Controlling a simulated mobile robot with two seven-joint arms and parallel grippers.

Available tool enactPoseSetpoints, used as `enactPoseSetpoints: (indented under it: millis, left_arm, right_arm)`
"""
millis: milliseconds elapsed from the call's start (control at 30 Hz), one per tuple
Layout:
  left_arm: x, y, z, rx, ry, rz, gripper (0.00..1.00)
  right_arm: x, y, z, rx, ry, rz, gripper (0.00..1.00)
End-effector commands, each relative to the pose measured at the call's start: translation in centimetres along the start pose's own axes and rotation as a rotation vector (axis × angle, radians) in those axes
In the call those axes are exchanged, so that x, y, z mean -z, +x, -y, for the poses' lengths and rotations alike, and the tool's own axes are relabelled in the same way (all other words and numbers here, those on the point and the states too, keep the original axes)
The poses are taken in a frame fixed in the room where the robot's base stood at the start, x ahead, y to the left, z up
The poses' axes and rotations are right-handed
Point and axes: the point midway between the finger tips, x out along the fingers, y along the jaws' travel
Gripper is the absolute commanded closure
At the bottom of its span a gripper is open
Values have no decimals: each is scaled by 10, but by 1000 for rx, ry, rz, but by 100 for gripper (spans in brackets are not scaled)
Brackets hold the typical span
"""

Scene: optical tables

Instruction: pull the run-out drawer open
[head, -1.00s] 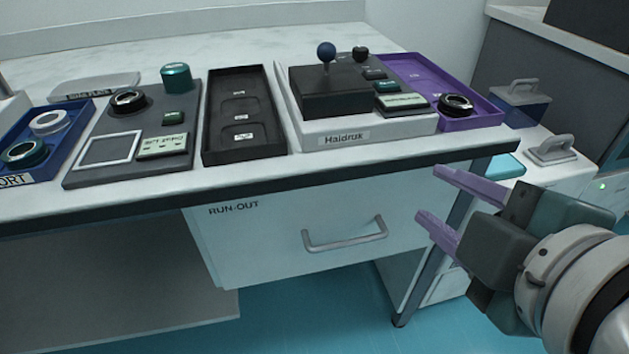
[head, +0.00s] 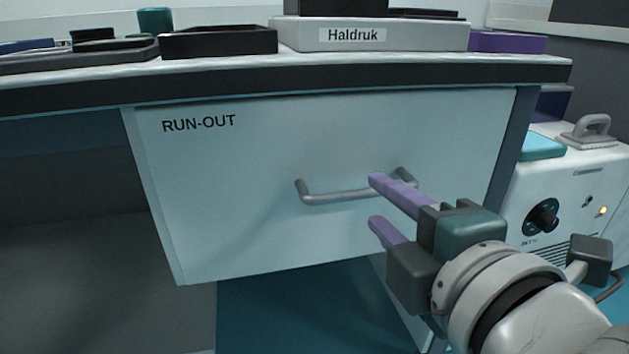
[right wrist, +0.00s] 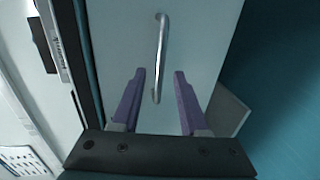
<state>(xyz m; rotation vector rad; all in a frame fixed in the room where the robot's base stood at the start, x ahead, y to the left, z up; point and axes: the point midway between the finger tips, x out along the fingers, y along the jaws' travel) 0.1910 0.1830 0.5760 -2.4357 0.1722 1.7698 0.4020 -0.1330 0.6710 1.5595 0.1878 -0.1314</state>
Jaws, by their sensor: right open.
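The run-out drawer (head: 240,210) is a pale front marked RUN-OUT under the table top, and it looks shut. Its grey bar handle (head: 335,197) runs across the front, right of the middle. The handle also shows in the right wrist view (right wrist: 161,55), running up from between the fingertips. My right gripper (head: 374,204) is open, with purple fingers pointing at the drawer. In the head view its upper finger overlaps the right part of the handle. In the right wrist view the fingertips (right wrist: 159,74) lie either side of the handle's near end; contact cannot be told. My left gripper is not in view.
The table edge (head: 300,80) overhangs the drawer. On top are a black tray (head: 218,42), a white Haldruk unit (head: 430,36) and a purple tray (head: 508,43). A white device with a knob (head: 560,200) stands at the right. Open space lies left under the table.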

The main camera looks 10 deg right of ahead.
Motion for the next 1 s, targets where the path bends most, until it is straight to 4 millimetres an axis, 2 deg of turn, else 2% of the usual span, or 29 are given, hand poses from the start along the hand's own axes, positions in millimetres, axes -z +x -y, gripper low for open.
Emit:
enactPoseSetpoints:
  millis: [100,300,667,1000]
  left_arm:
    - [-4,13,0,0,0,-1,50]
    - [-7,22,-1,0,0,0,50]
    - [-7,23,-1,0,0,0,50]
    - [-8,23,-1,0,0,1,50]
  right_arm:
    - [0,23,3,-4,-1,0,56]
    - [-1,46,2,0,-1,1,56]
    - [0,52,1,2,0,1,56]
    - [0,52,1,2,0,1,92]
